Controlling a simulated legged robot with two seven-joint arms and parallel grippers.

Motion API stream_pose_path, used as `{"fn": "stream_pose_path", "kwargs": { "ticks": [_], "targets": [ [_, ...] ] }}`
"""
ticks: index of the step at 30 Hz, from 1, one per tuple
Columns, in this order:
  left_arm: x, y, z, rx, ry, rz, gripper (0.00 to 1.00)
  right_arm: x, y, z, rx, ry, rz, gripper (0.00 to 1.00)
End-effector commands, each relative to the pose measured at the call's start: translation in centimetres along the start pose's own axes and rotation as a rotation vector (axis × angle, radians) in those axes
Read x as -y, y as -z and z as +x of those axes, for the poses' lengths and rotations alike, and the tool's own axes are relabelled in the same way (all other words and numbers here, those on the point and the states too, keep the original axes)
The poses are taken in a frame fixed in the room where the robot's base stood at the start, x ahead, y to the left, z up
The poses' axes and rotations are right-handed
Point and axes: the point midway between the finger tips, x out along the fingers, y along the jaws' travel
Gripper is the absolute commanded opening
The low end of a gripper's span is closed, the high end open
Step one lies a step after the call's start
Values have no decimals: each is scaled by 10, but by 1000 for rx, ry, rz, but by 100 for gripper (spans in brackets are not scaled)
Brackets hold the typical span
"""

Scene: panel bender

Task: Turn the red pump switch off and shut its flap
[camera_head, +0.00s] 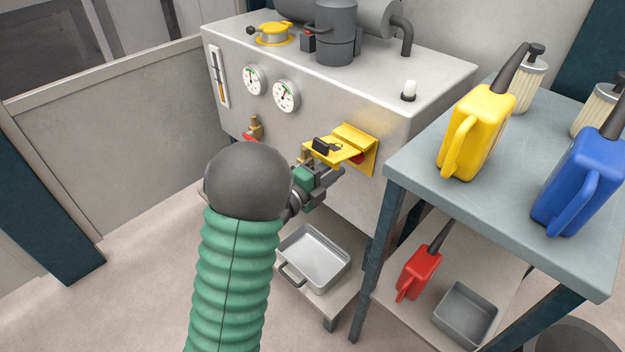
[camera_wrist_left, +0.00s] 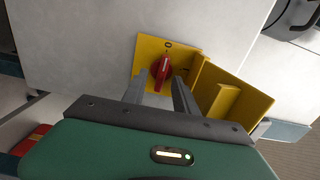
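The red pump switch (camera_wrist_left: 161,70) is a rotary knob on a yellow plate (camera_wrist_left: 150,50) on the grey tank's front. In the left wrist view its handle points roughly toward a dark mark at the plate's upper edge. In the head view only a bit of red shows under the flap. The yellow flap (camera_head: 338,150) stands open, out from the plate; it also shows in the left wrist view (camera_wrist_left: 238,100), right of the switch. My left gripper (camera_head: 332,176) is open just before the switch, one finger on each side; contact cannot be told. My right gripper is out of view.
The grey tank (camera_head: 310,65) carries gauges and brass valves left of the flap. A table (camera_head: 410,160) with yellow (camera_head: 475,130) and blue (camera_head: 585,180) cans stands close on the right. A metal tray (camera_head: 315,258) sits below the gripper.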

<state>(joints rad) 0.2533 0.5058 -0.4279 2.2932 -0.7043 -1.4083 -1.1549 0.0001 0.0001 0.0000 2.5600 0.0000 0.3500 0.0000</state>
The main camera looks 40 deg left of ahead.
Motion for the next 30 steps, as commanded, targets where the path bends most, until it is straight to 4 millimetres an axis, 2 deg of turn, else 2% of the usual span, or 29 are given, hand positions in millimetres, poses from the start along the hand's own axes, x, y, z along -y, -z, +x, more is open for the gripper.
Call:
{"fn": "stream_pose_path", "kwargs": {
  "ticks": [3,11,12,13,15,19,24,30],
  "targets": [
    [4,-2,-34,6,-2,-3,35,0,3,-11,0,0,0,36],
    [0,-3,-112,9,-4,-5,35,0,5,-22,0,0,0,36],
    [4,-2,-121,7,-5,-6,35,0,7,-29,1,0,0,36],
    [9,-2,-121,1,-11,-5,35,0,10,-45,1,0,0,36],
    [9,-2,-126,-3,-14,-3,35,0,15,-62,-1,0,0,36],
    [6,-2,-135,-2,-11,-2,35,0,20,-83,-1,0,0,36],
    [2,-1,-143,1,-3,-3,35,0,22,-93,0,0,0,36],
    [-2,-1,-144,2,-1,-1,35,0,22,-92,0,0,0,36]
  ]
}}
